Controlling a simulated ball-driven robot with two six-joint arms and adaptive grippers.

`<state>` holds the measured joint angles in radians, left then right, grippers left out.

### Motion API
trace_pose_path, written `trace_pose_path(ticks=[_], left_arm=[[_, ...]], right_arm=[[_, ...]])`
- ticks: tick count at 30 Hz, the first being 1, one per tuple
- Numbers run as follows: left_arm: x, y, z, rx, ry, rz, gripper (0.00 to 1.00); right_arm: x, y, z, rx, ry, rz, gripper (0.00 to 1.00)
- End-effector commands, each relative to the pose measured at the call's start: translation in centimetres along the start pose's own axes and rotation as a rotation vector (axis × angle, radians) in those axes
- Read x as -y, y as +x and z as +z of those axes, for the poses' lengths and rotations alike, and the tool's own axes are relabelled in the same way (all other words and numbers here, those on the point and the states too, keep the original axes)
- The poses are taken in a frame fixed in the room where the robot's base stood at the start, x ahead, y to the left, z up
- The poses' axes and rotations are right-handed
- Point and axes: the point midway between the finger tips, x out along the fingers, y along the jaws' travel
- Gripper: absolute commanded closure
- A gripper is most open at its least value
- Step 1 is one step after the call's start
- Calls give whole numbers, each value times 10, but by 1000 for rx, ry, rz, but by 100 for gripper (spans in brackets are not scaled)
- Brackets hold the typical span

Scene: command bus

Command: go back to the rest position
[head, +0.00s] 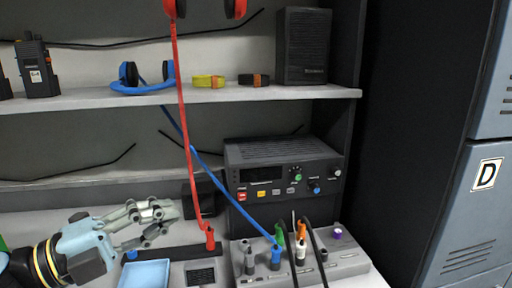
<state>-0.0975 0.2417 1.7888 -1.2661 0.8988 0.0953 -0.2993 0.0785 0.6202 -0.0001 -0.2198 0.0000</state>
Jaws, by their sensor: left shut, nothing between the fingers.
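My left gripper (163,220) is at the lower left, with its arm coming in from the left edge. Its fingers point right, over the desk near a blue tray (146,274), and hold nothing. The fingertips are to the left of a red plug (210,239) and apart from it. My right gripper is not in view.
A red cable (185,130) runs up to a red headset (235,8). A blue cable (220,185) runs to a blue plug (276,257) in a grey panel (345,262). A radio unit (280,165) stands behind it; a shelf (110,98) is above, lockers (470,220) right.

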Motion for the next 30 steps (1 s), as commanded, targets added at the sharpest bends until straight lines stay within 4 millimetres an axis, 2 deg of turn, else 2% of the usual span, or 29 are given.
trace_pose_path(ticks=[4, 10, 14, 16, 19, 22, 25, 30], left_arm=[[18, -3, 14, 120, -40, -75, 100], [45, -22, 45, 362, -148, -204, 100], [57, -51, 71, 589, -279, -296, 100], [55, -76, 85, 748, -389, -339, 100], [38, -119, 95, 997, -590, -365, 100], [4, -159, 86, 1228, -812, -332, 100], [-30, -189, 61, 1408, -1014, -248, 100], [-70, -217, 8, 1595, -1259, -75, 100]], right_arm=[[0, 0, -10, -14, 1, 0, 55], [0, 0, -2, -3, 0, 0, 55], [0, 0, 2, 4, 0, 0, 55], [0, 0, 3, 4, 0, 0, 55], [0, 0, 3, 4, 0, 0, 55], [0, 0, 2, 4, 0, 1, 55], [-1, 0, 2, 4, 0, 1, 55], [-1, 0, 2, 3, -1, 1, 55]])
